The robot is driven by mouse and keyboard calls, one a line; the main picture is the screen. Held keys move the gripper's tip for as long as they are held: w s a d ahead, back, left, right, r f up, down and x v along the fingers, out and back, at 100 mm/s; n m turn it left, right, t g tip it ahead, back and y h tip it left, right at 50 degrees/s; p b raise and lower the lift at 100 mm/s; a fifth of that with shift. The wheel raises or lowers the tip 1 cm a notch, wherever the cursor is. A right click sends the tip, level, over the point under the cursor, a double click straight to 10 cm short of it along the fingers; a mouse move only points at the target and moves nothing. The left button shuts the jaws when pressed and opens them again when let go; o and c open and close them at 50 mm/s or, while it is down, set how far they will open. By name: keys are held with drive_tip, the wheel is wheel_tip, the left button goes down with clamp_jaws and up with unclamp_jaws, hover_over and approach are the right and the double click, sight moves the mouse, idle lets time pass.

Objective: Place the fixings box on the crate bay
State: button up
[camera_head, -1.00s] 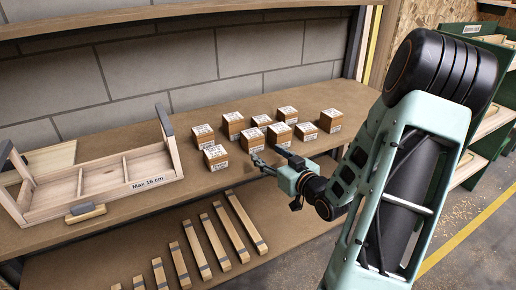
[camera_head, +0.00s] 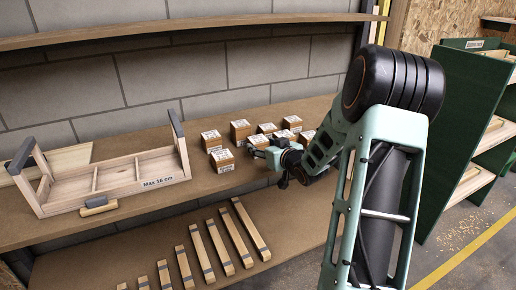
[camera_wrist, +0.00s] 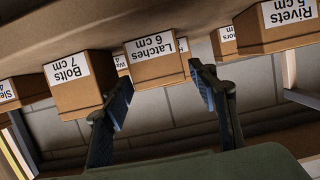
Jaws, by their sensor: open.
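Several small brown cardboard boxes with white labels stand grouped on the bench, among them a front box (camera_head: 222,161). In the wrist view, which is upside down, the labels read Latches 6 cm (camera_wrist: 156,72), Bolts 7 cm (camera_wrist: 80,97) and Rivets 5 cm (camera_wrist: 262,30); others are partly hidden. No label reads "fixings". My gripper (camera_wrist: 160,73) is open, its fingers on either side of the Latches box in the picture; contact cannot be told. In the head view my gripper (camera_head: 252,149) is at the front of the group. The wooden crate (camera_head: 68,190), with divided bays and a Max 16 cm label, stands at left.
A wooden-handled tool (camera_head: 99,207) lies by the crate's front. Wooden bars (camera_head: 220,246) lie on the lower shelf (camera_head: 120,262). An upper shelf (camera_head: 200,32) runs above the bench. A green rack (camera_head: 465,120) stands at right. Bare bench lies between crate and boxes.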

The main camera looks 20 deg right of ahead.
sight(258, 142)
drive_tip(key=x, duration=0.4)
drive_tip(key=shift+w+b, duration=0.2)
drive_tip(key=shift+b, duration=0.15)
drive_tip(key=shift+d, duration=0.1)
drive_tip(key=c, duration=1.3)
drive_tip(key=shift+c, duration=0.2)
drive_tip(key=shift+r, duration=0.15)
